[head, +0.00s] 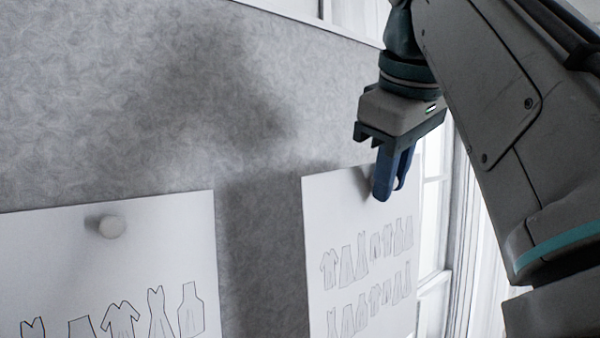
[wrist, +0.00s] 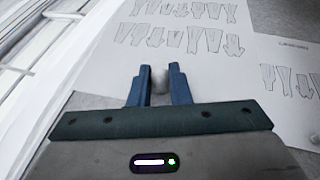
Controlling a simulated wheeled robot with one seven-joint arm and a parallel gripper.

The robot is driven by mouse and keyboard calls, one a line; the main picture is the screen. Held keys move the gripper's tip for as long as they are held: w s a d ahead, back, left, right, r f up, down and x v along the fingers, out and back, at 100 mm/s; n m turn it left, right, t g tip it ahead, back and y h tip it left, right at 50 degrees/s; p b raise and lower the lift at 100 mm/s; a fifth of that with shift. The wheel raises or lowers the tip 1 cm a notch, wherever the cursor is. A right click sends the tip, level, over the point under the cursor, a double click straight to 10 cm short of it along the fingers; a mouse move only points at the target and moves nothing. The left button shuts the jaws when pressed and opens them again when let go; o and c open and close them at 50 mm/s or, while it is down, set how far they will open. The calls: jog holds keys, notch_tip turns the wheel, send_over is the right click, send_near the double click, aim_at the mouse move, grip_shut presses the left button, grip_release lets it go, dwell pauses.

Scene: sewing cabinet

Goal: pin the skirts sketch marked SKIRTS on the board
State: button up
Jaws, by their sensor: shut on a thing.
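A white sheet with rows of small garment outlines (head: 350,235) is at the lower right in the head view, and it also shows in the wrist view (wrist: 125,50). I can read no SKIRTS mark on it. My gripper (head: 385,196) is at the top right part of this sheet, fingers pointing down. In the wrist view my gripper (wrist: 157,70) is shut on a small whitish rounded pin head (wrist: 158,84) between its blue fingers. The grey patterned board (head: 130,90) lies behind. I cannot tell whether the sheet is flat against it.
A second sheet (head: 150,245) with larger garment drawings is on the board at the left, with a round white pin (head: 112,226) in it. A white window frame (head: 440,215) is at the right.

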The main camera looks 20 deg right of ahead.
aim_at(318, 165)
jog(key=shift+w+a, duration=0.55)
jog(key=shift+w, duration=1.35)
jog(key=shift+w+a, duration=0.5)
jog(key=shift+w, duration=1.4)
jog(key=shift+w+a, duration=0.55)
jog(key=shift+w, duration=1.35)
jog(key=shift+w+a, duration=0.1)
jog(key=shift+w, duration=0.1)
jog(key=o, duration=0.9)
jog(key=shift+w, duration=0.1)
